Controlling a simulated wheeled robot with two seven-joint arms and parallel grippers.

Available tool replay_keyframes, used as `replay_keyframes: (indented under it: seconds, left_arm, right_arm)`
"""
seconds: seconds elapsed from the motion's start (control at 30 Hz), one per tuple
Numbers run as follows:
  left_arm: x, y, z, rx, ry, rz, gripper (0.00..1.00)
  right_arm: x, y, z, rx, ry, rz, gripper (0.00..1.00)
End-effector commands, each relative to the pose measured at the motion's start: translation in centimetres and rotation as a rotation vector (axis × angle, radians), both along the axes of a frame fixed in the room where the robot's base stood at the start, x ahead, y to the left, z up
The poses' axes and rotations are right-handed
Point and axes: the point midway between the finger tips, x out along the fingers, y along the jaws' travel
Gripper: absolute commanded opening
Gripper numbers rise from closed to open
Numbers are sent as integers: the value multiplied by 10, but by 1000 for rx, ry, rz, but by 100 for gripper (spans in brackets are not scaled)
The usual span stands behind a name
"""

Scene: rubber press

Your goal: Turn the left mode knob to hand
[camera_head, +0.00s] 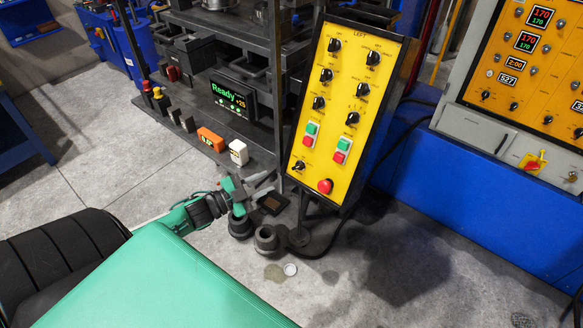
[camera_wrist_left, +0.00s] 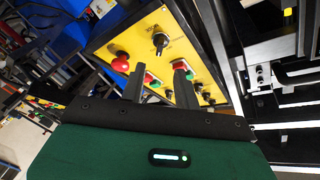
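The yellow left control panel (camera_head: 345,110) stands tilted on a post, with several black knobs. One black knob (camera_head: 299,166) sits at its lower left, beside the red mushroom button (camera_head: 325,186). The same knob shows in the left wrist view (camera_wrist_left: 160,42). Its small labels are too blurred to read, so I cannot tell its setting or confirm which knob is the mode knob. My left gripper (camera_head: 270,185) is to the left of the panel's bottom edge, apart from it. In the wrist view its two fingers are spread with nothing held. My right gripper is not in view.
The press frame and Ready display (camera_head: 231,97) stand behind and left of the panel. An orange box (camera_head: 211,139) and a white box (camera_head: 238,152) are near my left arm. Dark round parts (camera_head: 266,240) stand below the gripper. Floor in front of the panel is mostly clear.

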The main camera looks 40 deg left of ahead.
Motion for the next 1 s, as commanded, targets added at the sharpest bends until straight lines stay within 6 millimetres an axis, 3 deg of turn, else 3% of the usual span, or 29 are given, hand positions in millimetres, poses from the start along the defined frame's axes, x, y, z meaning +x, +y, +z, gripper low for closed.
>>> replay_keyframes:
  seconds: [0.6,1.0]
  left_arm:
    - [74,-32,2,-1,0,1,32]
    - [88,-38,0,1,1,0,32]
  right_arm:
    - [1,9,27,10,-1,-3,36]
    - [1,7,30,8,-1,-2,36]
